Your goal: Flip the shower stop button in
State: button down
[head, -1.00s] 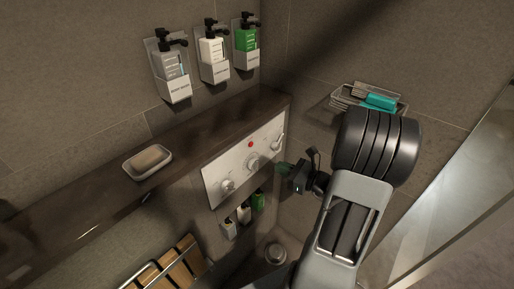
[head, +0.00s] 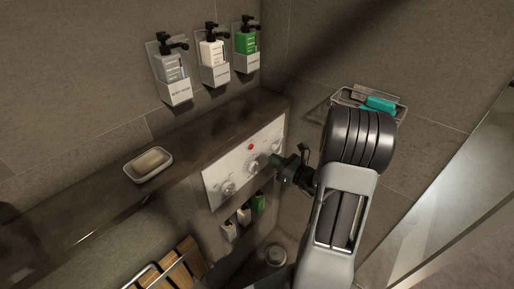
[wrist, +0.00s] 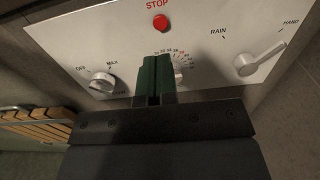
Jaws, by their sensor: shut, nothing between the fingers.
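The red stop button (wrist: 161,23) sits on the pale control panel (wrist: 205,22), under the printed word STOP. It also shows in the head view (head: 250,147), near the panel's upper edge. My gripper (wrist: 155,60) is shut and empty, its green fingertips side by side. In the wrist view the tips appear just below the button, over the central dial, which they partly hide. In the head view my gripper (head: 275,160) is at the panel's right half, below and right of the button. I cannot tell whether the tips touch the panel.
A left knob (wrist: 101,83) and a right RAIN/HAND lever (wrist: 247,63) flank the central dial. A dark ledge (head: 100,210) with a soap dish (head: 165,172) runs above the panel. A wire basket (head: 345,101) hangs on the right wall. A slatted wooden seat (head: 175,265) is lower left.

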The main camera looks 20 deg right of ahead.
aim_at(252, 146)
jog(key=p+x, duration=0.1)
jog(key=x, duration=0.6)
jog(key=shift+w+a, duration=0.15)
jog(key=shift+w, duration=0.25)
jog(key=shift+w+a, duration=0.1)
jog(key=shift+w+a+f+b, duration=0.1)
jog(key=shift+w+a+b, duration=0.05)
jog(key=shift+w+b, duration=0.2)
jog(key=shift+w+a+r, duration=0.1)
jog(key=shift+r, duration=0.3)
jog(key=shift+s+d+f, duration=0.1)
jog(key=shift+s+d, duration=0.15)
jog(key=shift+s, duration=0.1)
jog(key=b+v, duration=0.1)
jog(key=v, duration=1.2)
jog(key=shift+s+d, duration=0.15)
jog(key=shift+s, duration=0.2)
